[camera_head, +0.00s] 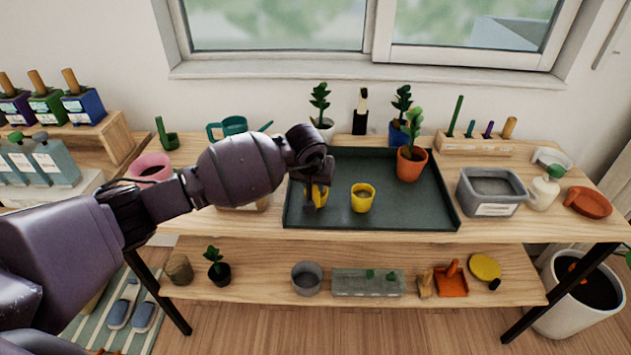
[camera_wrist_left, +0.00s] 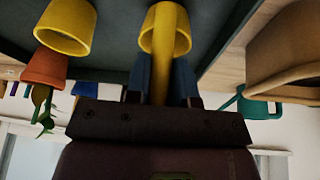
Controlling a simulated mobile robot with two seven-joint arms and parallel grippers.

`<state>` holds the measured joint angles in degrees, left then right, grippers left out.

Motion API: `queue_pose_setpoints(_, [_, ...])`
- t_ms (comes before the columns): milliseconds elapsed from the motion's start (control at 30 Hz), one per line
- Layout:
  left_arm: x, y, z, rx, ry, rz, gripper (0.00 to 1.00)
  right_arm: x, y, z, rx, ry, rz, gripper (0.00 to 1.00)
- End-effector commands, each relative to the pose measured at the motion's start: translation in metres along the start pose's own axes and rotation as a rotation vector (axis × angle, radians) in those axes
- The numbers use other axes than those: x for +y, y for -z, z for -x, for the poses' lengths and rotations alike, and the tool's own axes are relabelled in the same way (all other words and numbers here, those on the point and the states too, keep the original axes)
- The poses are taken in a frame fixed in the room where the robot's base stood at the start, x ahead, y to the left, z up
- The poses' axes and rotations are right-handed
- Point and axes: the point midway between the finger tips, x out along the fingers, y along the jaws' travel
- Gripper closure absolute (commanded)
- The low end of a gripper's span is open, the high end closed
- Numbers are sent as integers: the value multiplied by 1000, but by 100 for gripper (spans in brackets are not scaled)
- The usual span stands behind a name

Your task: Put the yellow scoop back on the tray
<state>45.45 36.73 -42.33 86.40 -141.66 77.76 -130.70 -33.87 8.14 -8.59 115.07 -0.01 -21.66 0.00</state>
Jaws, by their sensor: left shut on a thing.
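The dark green tray (camera_head: 415,212) lies on the wooden bench top and also fills the upper part of the left wrist view (camera_wrist_left: 120,55). My left gripper (camera_head: 316,197) hangs over the tray's left front part, pointing down. It is shut on the handle of the yellow scoop (camera_head: 322,194). In the left wrist view the scoop (camera_wrist_left: 168,30) shows its round open cup, with the handle between the fingers (camera_wrist_left: 160,80). I cannot tell if the scoop touches the tray. My right gripper is not in view.
A yellow pot (camera_head: 362,200) stands on the tray just right of the scoop. A terracotta pot with a plant (camera_head: 411,166) stands at the tray's back right. A grey tub (camera_head: 492,196) is right of the tray. The tray's middle right is bare.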

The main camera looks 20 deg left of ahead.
Motion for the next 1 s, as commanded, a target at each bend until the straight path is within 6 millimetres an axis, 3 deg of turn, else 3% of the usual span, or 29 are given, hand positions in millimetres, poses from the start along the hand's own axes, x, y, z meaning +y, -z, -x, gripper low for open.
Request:
queue_pose_setpoints(33, [0,-1,-2,-1,0,-1,76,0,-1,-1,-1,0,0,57])
queue_pose_setpoints(200, [0,-1,-1,-1,0,0,52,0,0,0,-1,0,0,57])
queue_pose_setpoints(567, [0,2,4,1,0,1,52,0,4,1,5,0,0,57])
queue_pose_setpoints(667, [0,2,16,3,0,-2,52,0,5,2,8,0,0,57])
queue_pose_setpoints(1000, [-1,2,80,4,1,-3,52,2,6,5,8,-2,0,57])
